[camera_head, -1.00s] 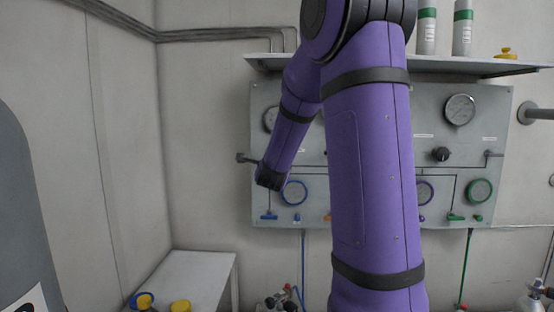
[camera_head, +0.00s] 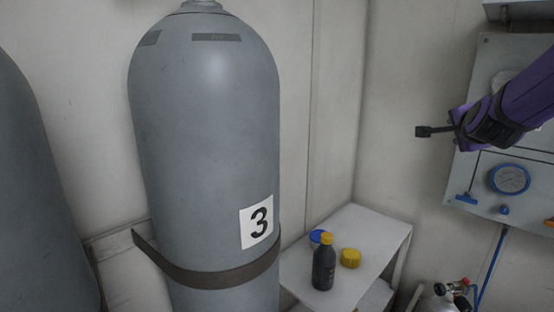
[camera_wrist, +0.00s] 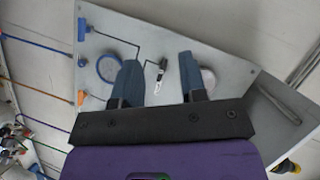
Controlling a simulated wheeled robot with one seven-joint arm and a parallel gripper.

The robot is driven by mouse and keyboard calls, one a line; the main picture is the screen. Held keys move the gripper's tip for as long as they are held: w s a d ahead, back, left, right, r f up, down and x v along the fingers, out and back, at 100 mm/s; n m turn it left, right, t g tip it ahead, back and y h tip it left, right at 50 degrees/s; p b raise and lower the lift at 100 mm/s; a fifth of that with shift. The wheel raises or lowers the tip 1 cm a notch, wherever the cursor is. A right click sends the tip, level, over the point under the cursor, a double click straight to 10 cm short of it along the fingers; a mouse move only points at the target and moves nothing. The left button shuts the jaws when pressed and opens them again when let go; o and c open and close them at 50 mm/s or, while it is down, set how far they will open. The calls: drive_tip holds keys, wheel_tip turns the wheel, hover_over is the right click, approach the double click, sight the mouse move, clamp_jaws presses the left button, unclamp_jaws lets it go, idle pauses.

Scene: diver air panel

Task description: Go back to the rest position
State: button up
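My gripper (camera_head: 424,131) is at the right in the head view, in front of the wall beside the left edge of the grey air panel (camera_head: 487,120), at the end of my purple arm. In the wrist view my gripper (camera_wrist: 160,72) has its two dark blue fingers well apart with nothing held between them. The panel (camera_wrist: 222,60) is beyond the fingers, tilted in the picture, and a black knob (camera_wrist: 161,68) on it shows in the gap. I cannot tell the distance, but no touch is visible.
A big grey cylinder marked 3 (camera_head: 205,130) stands strapped at the wall. A small white table (camera_head: 375,235) holds a dark bottle with a yellow cap (camera_head: 324,267) and a yellow lid (camera_head: 350,258). A blue-rimmed gauge (camera_head: 509,179) is on the panel. The space above the table looks clear.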

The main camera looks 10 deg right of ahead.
drive_tip(key=s+a+f+n+g+y, duration=0.2)
drive_tip(key=s+a+n+g+y, duration=0.1)
drive_tip(key=s+a+n, duration=0.6)
drive_tip(key=s+a+f+n+g+y, duration=0.2)
drive_tip(key=s+a+n, duration=0.7)
drive_tip(key=s, duration=0.7)
drive_tip(key=g+y, duration=0.1)
drive_tip(key=g, duration=0.1)
drive_tip(key=shift+a+g, duration=0.3)
drive_tip(key=shift+a, duration=0.05)
drive_tip(key=shift+s, duration=0.1)
